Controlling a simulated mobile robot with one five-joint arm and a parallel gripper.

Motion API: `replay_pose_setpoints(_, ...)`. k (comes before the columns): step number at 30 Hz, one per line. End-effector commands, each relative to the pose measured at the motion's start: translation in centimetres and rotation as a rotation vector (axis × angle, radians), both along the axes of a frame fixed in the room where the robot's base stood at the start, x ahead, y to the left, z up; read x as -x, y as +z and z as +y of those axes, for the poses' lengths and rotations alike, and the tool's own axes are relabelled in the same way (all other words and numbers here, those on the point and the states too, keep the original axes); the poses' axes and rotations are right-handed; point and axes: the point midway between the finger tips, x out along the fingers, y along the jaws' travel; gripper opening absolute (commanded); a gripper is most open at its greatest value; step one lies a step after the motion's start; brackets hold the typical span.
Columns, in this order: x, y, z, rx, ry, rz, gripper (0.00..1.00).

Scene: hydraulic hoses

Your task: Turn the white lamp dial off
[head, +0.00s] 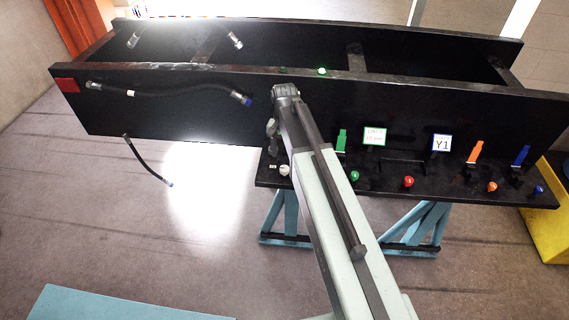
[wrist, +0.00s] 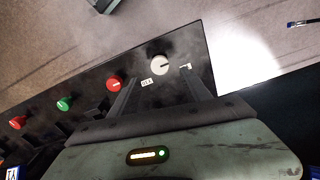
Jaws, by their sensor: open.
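The white lamp dial (head: 284,170) sits near the left end of the black shelf in the head view. In the wrist view the round white dial (wrist: 160,65) has a thin dark pointer line and lies ahead, between the lines of my two fingers. My gripper (wrist: 159,76) is open and empty, with one finger on each side of the dial's position; I cannot tell whether either touches it. In the head view my gripper (head: 272,138) hangs just above and left of the dial, small and dark.
A small white label (wrist: 147,82) lies beside the dial. A red dial (wrist: 114,83) is close by the left finger, with a green dial (wrist: 64,103) beyond. The black frame wall (head: 180,110) with hoses rises behind the shelf (head: 325,185).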

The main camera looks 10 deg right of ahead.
Motion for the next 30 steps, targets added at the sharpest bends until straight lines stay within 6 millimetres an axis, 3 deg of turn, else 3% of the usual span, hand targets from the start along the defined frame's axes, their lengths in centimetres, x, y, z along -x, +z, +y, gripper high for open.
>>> replay_pose_setpoints(12, 0.0, -7.0, 0.0, 0.000, 0.002, 0.000, 0.56)
replay_pose_setpoints(23, 0.0, -7.4, 0.0, 0.000, 0.002, 0.000, 0.56)
replay_pose_setpoints(29, 0.0, -7.4, 0.0, 0.000, 0.002, 0.000, 0.00)
replay_pose_setpoints(30, 0.0, -7.4, 0.0, 0.000, 0.002, 0.000, 0.00)
